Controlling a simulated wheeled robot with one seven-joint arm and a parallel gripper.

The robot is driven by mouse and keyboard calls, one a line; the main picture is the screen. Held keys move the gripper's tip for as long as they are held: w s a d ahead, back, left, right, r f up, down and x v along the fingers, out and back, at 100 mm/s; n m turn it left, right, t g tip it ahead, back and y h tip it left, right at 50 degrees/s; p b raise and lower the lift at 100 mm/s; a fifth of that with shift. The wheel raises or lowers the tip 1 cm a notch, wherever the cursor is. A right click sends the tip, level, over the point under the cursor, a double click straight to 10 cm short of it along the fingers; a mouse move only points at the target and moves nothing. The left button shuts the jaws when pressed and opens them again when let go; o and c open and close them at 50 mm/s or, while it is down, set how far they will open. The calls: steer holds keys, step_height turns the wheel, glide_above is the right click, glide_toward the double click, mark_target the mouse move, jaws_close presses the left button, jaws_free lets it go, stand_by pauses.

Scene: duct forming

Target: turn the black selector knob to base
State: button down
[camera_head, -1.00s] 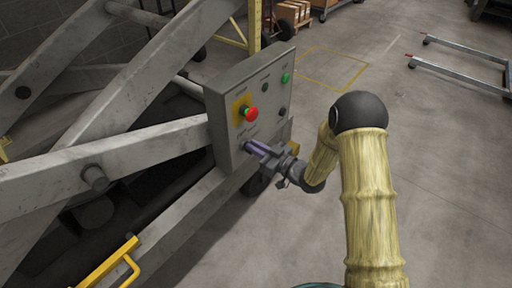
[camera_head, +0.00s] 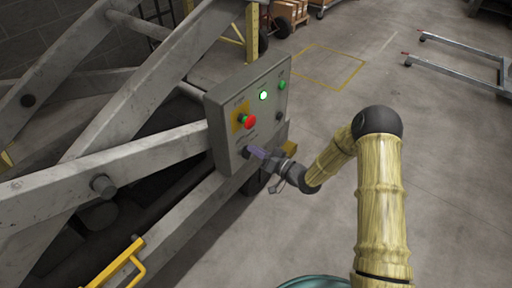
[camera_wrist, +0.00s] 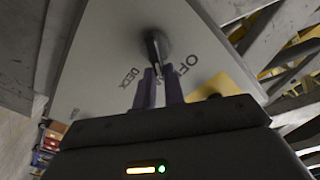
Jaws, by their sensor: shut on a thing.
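The grey control box (camera_head: 222,112) hangs on the lift's frame in the head view. The black selector knob (camera_wrist: 156,44) is on its face, between and just beyond my purple fingertips in the wrist view. My gripper (camera_wrist: 157,74) is shut on the knob. In the head view my gripper (camera_head: 252,152) meets the lower left of the box face and largely covers the knob. The printed words OFF (camera_wrist: 184,66) and DECK (camera_wrist: 130,77) show beside the fingers. I cannot read a BASE mark or tell exactly where the knob points.
A red emergency button (camera_head: 249,122) on a yellow plate sits just above my gripper. A lamp (camera_head: 264,96) glows bright green-white, with a green button (camera_head: 282,85) and a black one (camera_head: 279,116) to its right. Grey lift beams (camera_head: 110,158) crowd the left.

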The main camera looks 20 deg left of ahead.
steer(key=shift+s+a+f+m+p, duration=0.2)
steer(key=shift+f+m+p, duration=0.15)
steer(key=shift+m, duration=0.45)
steer(key=c, duration=1.4)
jaws_free()
steer(key=shift+f, duration=0.1)
steer(key=shift+w, duration=0.15)
steer(key=p+v, duration=0.2)
steer(key=v, duration=1.5)
steer(key=shift+d, duration=0.25)
